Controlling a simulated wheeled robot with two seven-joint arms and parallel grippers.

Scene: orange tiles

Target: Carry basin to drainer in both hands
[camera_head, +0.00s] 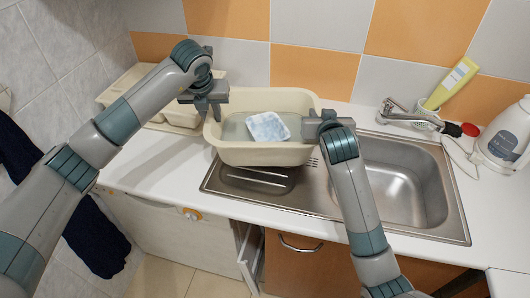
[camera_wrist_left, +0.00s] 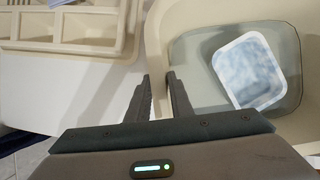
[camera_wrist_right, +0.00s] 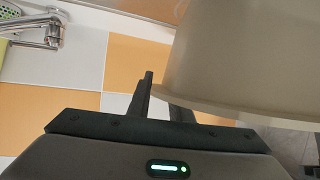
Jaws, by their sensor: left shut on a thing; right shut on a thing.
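The cream basin (camera_head: 262,153) is over the left part of the metal drainer (camera_head: 263,187), left of the sink bowl; I cannot tell whether it touches the drainer. Greyish water and a small white tub with a blue-white content (camera_head: 268,127) are inside it. My left gripper (camera_head: 212,105) is shut on the basin's left rim; in the left wrist view its fingers (camera_wrist_left: 160,95) straddle the wall (camera_wrist_left: 158,50). My right gripper (camera_head: 322,125) is shut on the right rim; in the right wrist view its fingers (camera_wrist_right: 155,92) meet the edge of the basin (camera_wrist_right: 230,60).
A cream compartment tray (camera_head: 122,85) stands on the counter at the back left. The sink bowl (camera_head: 390,180) is empty, with a tap (camera_head: 400,116) behind it. A yellow-green bottle (camera_head: 452,82) and a white jug (camera_head: 508,135) stand at the right. The front left counter (camera_head: 150,170) is clear.

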